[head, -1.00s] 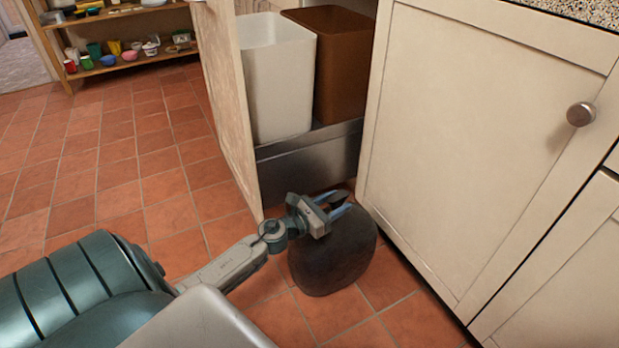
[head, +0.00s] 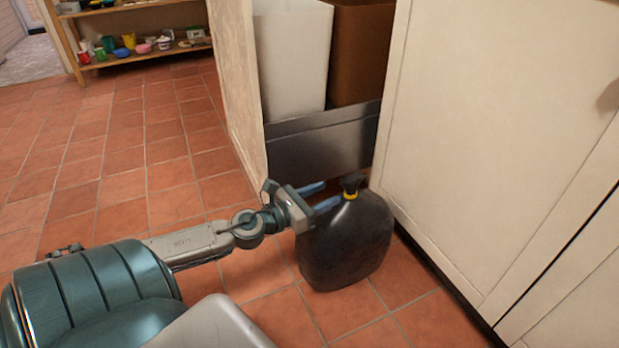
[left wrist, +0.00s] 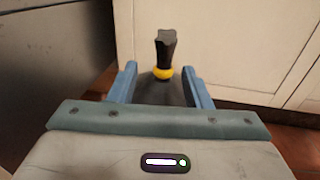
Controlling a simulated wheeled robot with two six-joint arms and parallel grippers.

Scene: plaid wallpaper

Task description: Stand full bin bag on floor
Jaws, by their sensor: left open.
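The full bin bag (head: 347,243) is black and rounded, with a yellow tie around its gathered neck. It stands upright on the tiled floor, in front of the open cupboard. My left gripper (head: 320,197) is open just left of the bag's neck in the head view, its blue fingers pointing toward the bag. In the left wrist view the bag's neck and yellow tie (left wrist: 163,72) show beyond and between the two open fingers, apart from both. My right gripper is not in view.
A white bin (head: 291,60) and a brown bin (head: 360,55) stand in a metal pull-out drawer (head: 325,140). The open cupboard door (head: 237,85) is at their left and a closed cabinet front (head: 480,130) at the right. Open tiled floor (head: 120,170) lies to the left.

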